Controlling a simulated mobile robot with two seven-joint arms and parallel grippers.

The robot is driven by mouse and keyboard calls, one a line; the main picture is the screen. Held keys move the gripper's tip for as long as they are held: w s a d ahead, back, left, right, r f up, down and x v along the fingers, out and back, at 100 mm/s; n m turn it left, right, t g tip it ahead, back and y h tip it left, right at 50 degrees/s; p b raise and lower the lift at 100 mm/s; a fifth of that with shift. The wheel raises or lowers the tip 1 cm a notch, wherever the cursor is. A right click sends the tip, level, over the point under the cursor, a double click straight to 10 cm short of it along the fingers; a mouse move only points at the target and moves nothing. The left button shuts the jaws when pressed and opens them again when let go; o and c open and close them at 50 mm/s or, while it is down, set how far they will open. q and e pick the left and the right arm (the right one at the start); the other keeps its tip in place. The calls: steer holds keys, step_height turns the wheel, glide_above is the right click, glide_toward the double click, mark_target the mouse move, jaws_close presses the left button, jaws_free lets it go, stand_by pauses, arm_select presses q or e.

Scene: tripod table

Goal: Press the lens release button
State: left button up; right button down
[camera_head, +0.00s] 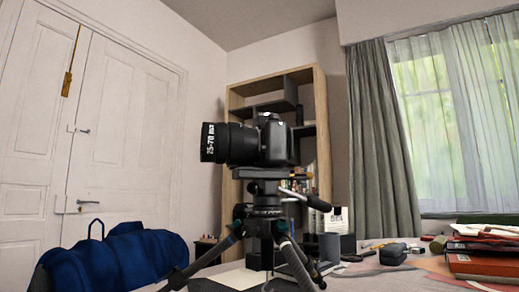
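A black camera (275,142) sits on top of a tripod (266,200) in the middle of the head view. Its large lens (228,143), with white lettering near the front ring, points to the left. The lens is attached to the camera body. The lens release button is too small and dark to make out. Neither of my grippers shows in this view.
The tripod stands at a table (345,280) with small items on it. A blue bag (115,262) is at the lower left. Red and orange books (485,262) are stacked at the right. A wooden shelf (321,110) stands behind the camera. The space left of the lens looks free.

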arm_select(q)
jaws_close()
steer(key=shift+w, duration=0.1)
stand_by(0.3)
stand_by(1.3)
